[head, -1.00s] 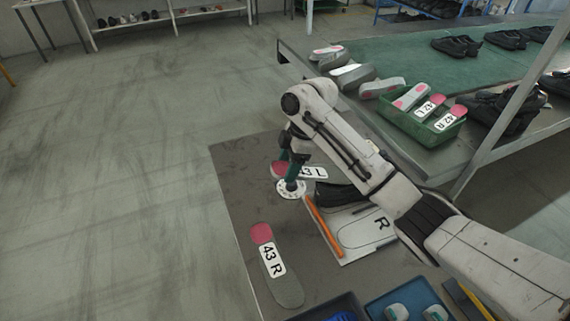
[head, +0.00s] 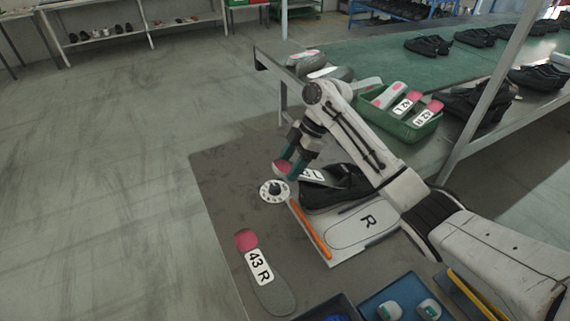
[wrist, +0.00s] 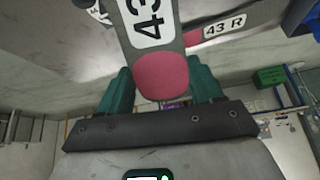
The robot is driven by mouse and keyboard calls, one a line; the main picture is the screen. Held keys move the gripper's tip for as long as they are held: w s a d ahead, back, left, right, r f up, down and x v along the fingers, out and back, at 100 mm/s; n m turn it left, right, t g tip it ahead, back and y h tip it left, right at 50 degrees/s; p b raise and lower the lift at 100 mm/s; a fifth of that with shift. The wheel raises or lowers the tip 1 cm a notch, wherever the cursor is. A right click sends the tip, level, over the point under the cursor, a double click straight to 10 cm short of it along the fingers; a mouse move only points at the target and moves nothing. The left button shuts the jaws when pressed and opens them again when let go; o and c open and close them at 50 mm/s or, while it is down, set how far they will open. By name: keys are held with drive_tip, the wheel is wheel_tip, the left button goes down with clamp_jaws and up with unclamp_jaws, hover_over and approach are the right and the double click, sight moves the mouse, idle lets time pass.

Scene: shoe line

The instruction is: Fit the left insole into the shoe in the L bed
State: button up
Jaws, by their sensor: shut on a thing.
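My gripper (head: 287,166) is shut on the pink heel end of the left insole (head: 312,178). In the wrist view the insole's pink end (wrist: 160,76) sits between my two green fingers, with a white 43 label above it. The black shoe (head: 322,198) stands on the bed board, left of my forearm. The insole's far end reaches over or into the shoe's opening; I cannot tell how deep. The shoe covers the L bed. The empty R bed (head: 362,228) shows as an outlined sole on the white board.
The 43 R insole (head: 264,275) lies on the dark mat. A green bin (head: 398,122) of insoles is on the bench.

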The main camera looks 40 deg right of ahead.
sight(319, 175)
drive_tip(key=shift+s+d+f+b, duration=0.25)
drive_tip(key=shift+d+f, duration=0.1)
drive_tip(key=shift+d, duration=0.25)
drive_tip(key=shift+s+d+f+b, duration=0.15)
drive_tip(key=shift+d+f+b, duration=0.2)
drive_tip(key=shift+d, duration=0.25)
drive_tip(key=shift+s+d+f+b, duration=0.2)
drive_tip(key=shift+d+f, duration=0.2)
drive_tip(key=shift+d, duration=0.2)
drive_tip(key=shift+h, duration=0.5)
drive_tip(key=shift+s+d+f+b, duration=0.3)
drive_tip(key=shift+d+f+b, duration=0.05)
drive_tip(key=shift+d, duration=0.6)
drive_tip(key=shift+s+d+f+b, duration=0.3)
drive_tip(key=shift+s+d+f, duration=0.05)
drive_tip(key=shift+d, duration=0.55)
drive_tip(key=shift+s+d+f+b, duration=0.3)
drive_tip(key=shift+d+f+b, duration=0.05)
drive_tip(key=shift+d, duration=0.6)
drive_tip(key=shift+d+f, duration=0.1)
drive_tip(key=shift+d, duration=0.1)
drive_tip(key=shift+a+f+g+h+b, duration=0.1)
drive_tip(key=shift+f+g+h+b, duration=0.2)
drive_tip(key=shift+f+h, duration=0.3)
drive_tip(key=shift+f, duration=0.1)
drive_tip(key=o, duration=1.1)
